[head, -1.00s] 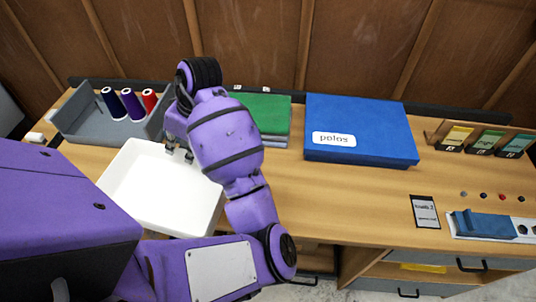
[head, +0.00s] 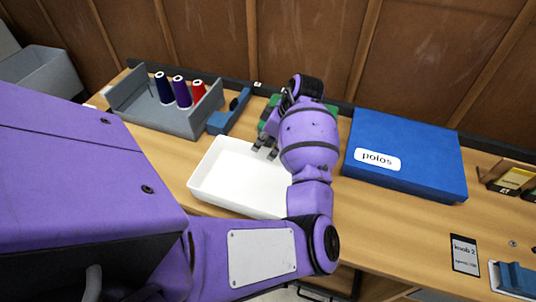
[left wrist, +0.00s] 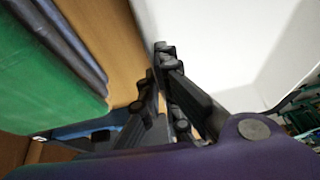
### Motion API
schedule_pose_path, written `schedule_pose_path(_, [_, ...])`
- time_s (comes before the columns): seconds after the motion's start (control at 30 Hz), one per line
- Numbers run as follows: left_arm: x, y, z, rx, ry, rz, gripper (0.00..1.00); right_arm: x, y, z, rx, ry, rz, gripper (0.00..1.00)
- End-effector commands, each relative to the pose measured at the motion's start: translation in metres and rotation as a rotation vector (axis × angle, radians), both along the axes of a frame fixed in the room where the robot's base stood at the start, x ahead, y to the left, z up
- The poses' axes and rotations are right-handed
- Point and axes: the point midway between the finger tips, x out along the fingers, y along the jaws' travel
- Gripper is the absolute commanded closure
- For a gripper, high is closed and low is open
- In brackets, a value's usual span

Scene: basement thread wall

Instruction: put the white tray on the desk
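The white tray (head: 225,180) is a shallow, empty rectangular box over the front part of the wooden desk (head: 395,225). It looks about level; whether its bottom touches the desktop is hard to tell. My left gripper (head: 265,151) comes down at its far rim, with the fingers close together on that rim. In the left wrist view the fingers (left wrist: 157,68) meet at the edge of the tray (left wrist: 215,35). My arm hides the tray's right end. My right gripper is in neither view.
A grey bin (head: 150,113) with several thread cones and a blue object (head: 230,112) stand behind the tray. A green stack (left wrist: 45,70) lies behind my gripper. A blue "polos" box (head: 420,145) is at right.

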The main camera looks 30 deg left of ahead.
Motion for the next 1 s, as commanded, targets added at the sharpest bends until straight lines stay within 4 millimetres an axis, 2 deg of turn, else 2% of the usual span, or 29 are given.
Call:
schedule_pose_path(0.27, [0.004, -0.002, -0.033, -0.001, 0.002, -0.001, 1.0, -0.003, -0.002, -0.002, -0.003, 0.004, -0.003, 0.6])
schedule_pose_path(0.67, [0.004, -0.002, -0.039, 0.0, -0.001, -0.001, 1.0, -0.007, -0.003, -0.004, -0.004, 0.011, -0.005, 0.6])
schedule_pose_path(0.83, [0.004, -0.002, -0.038, -0.001, -0.001, 0.0, 0.77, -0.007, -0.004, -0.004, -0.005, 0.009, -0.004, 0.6])
schedule_pose_path(1.0, [0.004, -0.002, -0.038, -0.001, -0.001, 0.0, 0.77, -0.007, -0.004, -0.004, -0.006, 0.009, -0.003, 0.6])
